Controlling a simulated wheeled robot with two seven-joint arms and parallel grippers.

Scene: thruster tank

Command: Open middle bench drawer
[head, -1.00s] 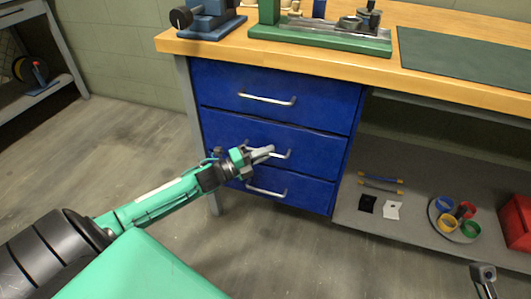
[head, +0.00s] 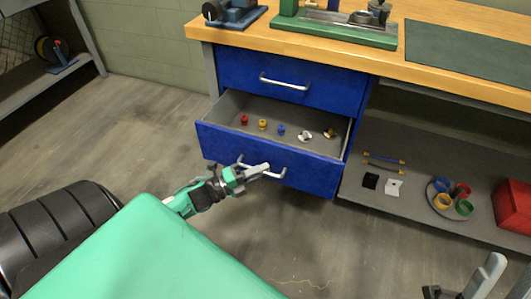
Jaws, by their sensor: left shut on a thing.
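The blue middle bench drawer (head: 225,137) is pulled out from the bench in the head view, and its grey inside shows. Its silver handle (head: 281,173) is on the front panel. My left gripper (head: 258,170) is shut on this handle, and the fingers cover part of it. The top drawer (head: 320,90) above is closed. The bottom drawer is hidden behind the pulled-out front. My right gripper (head: 468,284) shows only partly at the bottom right corner, apart from the drawers; its opening is not clear.
Several small parts lie in the open drawer, including a blue one (head: 281,130). The wooden bench top (head: 440,67) is above. On the low shelf (head: 405,150) at right are a tray of coloured rings (head: 438,207) and a red box (head: 514,211).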

